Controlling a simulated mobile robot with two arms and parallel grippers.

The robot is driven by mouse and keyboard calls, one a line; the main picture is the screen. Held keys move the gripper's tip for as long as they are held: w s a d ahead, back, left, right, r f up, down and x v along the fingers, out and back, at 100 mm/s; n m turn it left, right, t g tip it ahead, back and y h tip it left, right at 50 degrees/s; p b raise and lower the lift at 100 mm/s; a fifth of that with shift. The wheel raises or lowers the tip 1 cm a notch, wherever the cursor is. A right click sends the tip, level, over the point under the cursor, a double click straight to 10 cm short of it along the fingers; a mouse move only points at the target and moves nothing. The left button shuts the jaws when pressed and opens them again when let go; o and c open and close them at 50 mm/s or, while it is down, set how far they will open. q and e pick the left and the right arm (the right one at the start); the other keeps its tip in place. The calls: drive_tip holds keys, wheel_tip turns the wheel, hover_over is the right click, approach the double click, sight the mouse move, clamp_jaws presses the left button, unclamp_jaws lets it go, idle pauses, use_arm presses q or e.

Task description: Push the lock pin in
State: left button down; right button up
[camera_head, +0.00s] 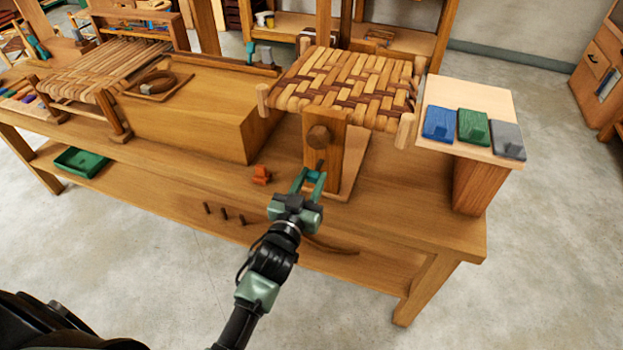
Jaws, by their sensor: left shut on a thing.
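My left gripper (312,180) reaches up from the bottom of the head view to the front of the wooden post (343,150) under the woven seat (345,85). Its fingers are shut on a small dark pin (321,166), which is mostly hidden between them. The pin's tip is close to the post, below a round wooden knob (319,137). I cannot tell whether the pin touches the post or sits in a hole. My right gripper is not in view.
The workbench (400,215) carries a big wooden block (190,120) left of the post and a small orange piece (261,175). At the right, a pale board (470,98) holds blue, green and grey blocks. A green tray (80,162) is on the lower shelf.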

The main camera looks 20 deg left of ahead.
sight(312, 179)
use_arm(q)
drive_tip(key=shift+w, duration=0.1)
idle(0.4)
drive_tip(key=w, duration=0.2)
drive_tip(key=shift+w, duration=0.3)
drive_tip(key=shift+s, duration=0.1)
drive_tip(key=c, duration=1.4)
unclamp_jaws()
drive_tip(key=shift+r, duration=0.1)
drive_tip(key=o, duration=0.4)
drive_tip(key=shift+c, duration=0.2)
drive_tip(key=shift+w+d, duration=0.1)
drive_tip(key=shift+w, duration=0.1)
drive_tip(key=s+b, duration=0.1)
drive_tip(key=s, duration=0.7)
